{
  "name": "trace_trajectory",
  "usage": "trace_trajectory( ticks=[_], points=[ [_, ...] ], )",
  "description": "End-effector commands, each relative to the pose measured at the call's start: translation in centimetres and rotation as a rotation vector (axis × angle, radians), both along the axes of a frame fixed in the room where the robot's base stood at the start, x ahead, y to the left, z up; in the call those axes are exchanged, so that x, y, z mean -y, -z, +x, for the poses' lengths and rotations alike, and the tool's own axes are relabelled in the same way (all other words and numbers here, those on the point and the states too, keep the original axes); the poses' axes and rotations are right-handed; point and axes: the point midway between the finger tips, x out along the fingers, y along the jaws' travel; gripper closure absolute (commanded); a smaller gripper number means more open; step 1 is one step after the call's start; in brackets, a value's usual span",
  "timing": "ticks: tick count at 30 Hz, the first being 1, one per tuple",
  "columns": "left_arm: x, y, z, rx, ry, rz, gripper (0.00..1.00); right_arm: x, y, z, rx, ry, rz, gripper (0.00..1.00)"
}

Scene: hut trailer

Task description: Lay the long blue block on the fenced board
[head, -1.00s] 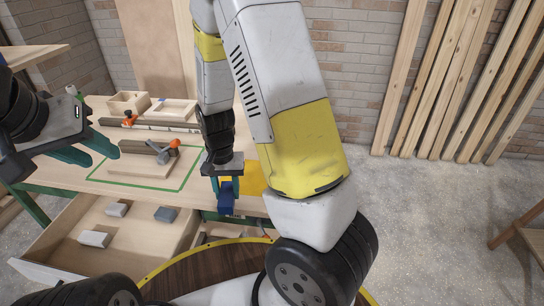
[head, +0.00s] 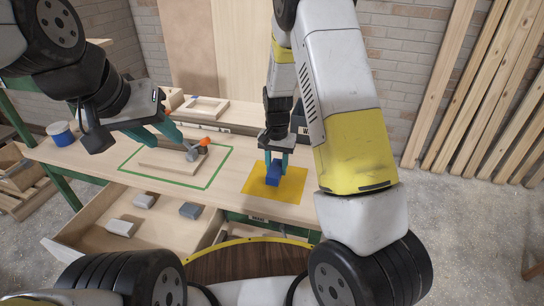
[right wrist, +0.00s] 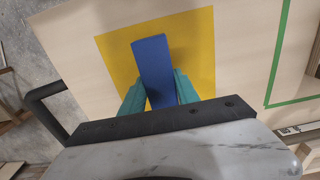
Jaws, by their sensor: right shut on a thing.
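The long blue block (head: 272,178) is between the teal fingers of my right gripper (head: 276,162), over the yellow mat at the bench's front right. In the right wrist view the block (right wrist: 152,65) sticks out past the shut fingers, over the yellow mat (right wrist: 195,40). I cannot tell whether it touches the mat. The pale board (head: 165,162) lies inside a green tape outline, with a grey and orange clamp (head: 197,150) at its right. My left gripper (head: 158,132) is open and empty, above the board's back, and hides part of it and any fence there.
An open drawer (head: 90,228) below the bench front holds several grey and white blocks. A wooden frame (head: 205,107) stands at the bench's back. A blue-and-white tub (head: 62,134) stands at the left. The bench between green outline and yellow mat is clear.

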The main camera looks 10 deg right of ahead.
Motion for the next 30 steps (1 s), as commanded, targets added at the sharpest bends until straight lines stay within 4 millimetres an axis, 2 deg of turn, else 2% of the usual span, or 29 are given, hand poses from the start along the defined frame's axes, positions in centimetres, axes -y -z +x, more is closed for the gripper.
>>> trace_trajectory(
  ticks=[8, 12, 15, 25, 26, 29, 30],
  points=[
    [0.0, 0.0, 0.0, 0.0, 0.0, 0.0, 0.64, 0.6, 0.3, 2.1, -0.001, 0.0, 0.0, 1.0],
    [0.0, 0.0, 0.0, 0.0, 0.0, 0.0, 0.64, 0.6, 2.8, 1.8, -0.004, 0.001, 0.0, 1.0],
    [0.0, 0.0, 0.0, 0.0, 0.0, 0.0, 0.64, 0.5, 3.7, 1.9, -0.002, 0.0, 0.001, 1.0],
    [0.0, 0.0, 0.0, 0.0, 0.0, 0.0, 0.64, 0.5, 4.0, 1.9, -0.001, 0.0, 0.0, 1.0],
    [0.0, 0.0, 0.0, 0.0, 0.0, 0.0, 0.64, 0.5, 4.0, 1.9, -0.001, -0.001, 0.0, 0.61],
    [0.0, 0.0, 0.0, 0.0, 0.0, 0.0, 0.64, 0.5, 4.0, 1.9, 0.0, -0.001, 0.0, 0.41],
    [0.0, 0.0, 0.0, 0.0, 0.0, 0.0, 0.64, 0.5, 4.0, 1.9, 0.0, -0.001, 0.0, 0.41]
  ],
)
